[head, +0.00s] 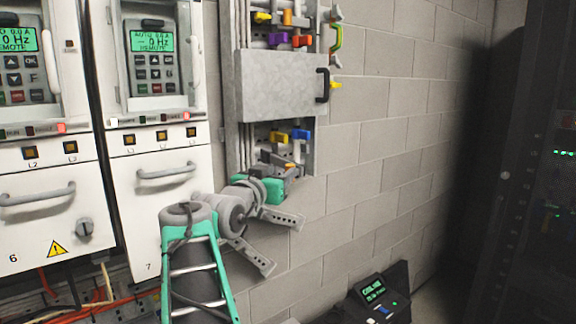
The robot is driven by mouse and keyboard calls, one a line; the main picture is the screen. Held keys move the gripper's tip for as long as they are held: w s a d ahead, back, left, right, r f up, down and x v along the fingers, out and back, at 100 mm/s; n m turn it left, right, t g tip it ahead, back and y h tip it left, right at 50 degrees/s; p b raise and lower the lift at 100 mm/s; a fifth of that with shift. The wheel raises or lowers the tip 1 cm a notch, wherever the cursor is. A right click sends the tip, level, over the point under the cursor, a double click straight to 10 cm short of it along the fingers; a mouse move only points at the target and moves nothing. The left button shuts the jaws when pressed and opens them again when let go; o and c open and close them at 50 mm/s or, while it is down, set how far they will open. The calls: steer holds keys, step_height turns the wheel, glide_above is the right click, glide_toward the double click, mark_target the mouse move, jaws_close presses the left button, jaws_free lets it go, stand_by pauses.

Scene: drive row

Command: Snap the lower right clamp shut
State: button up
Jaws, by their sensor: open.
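The clamp board (228,110) stands on the block wall, with coloured clamp handles above and below a grey cover. Below the cover, a yellow handle (278,135) is at the left and a blue handle (300,134) at the right. A small orange piece (289,166) shows lower down, close to my gripper (280,160). My gripper is open at the board's lower end, below the blue handle. Its teal body and my arm hide part of the bottom of the board. Contact with a clamp, and how far the lower right clamp is closed, cannot be made out.
The grey cover (278,86) with a black handle (322,85) juts out above the lower clamps. White drive cabinets (160,165) stand at the left. A dark rack (530,180) is at the right, and a black console (378,300) is low in front. The wall right of the board is clear.

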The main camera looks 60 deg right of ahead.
mark_target(287, 168)
steer(key=d, duration=0.4)
steer(key=shift+s+p, duration=0.1)
steer(key=shift+p, duration=0.3)
steer(key=shift+c, duration=0.3)
jaws_close()
steer(key=shift+a, duration=0.1)
stand_by(0.6)
